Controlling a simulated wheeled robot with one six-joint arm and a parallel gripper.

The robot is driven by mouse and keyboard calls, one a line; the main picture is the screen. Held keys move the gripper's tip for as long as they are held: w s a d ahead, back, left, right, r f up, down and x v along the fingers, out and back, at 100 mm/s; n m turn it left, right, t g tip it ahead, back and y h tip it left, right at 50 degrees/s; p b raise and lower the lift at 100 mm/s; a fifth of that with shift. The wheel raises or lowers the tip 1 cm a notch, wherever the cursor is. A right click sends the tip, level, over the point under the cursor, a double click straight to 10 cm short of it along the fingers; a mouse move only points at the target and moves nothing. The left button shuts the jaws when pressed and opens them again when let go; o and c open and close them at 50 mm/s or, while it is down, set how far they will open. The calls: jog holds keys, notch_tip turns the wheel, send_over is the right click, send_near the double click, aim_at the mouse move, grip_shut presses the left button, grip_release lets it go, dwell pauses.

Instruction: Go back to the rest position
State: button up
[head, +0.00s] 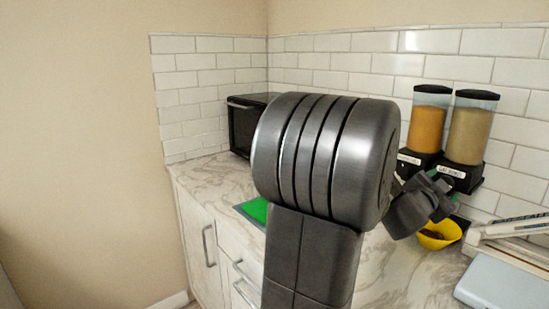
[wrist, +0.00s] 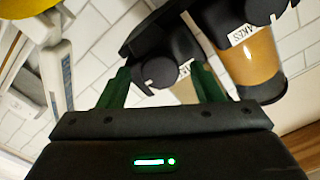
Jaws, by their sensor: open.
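My gripper (head: 440,200) is in front of the lower part of the right dispenser, which has tan contents (head: 469,135). In the wrist view, my gripper's two green fingers (wrist: 161,84) are apart, with a black dispenser knob (wrist: 160,72) between them in the picture. I cannot tell whether they touch it. A second dispenser with orange contents (head: 427,128) stands to the left and shows in the wrist view (wrist: 254,62). A yellow bowl (head: 437,236) with dark contents is below my gripper. My arm hides the middle of the counter.
A black microwave (head: 243,128) stands in the corner. A green item (head: 256,209) lies on the marble counter (head: 207,175). A pale blue-grey appliance (head: 505,287) is at the lower right, beside the bowl. White tiled walls (head: 205,62) are behind. Counter left of my arm looks mostly clear.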

jog(key=shift+n+p, duration=1.5)
jog(key=shift+n, duration=1.2)
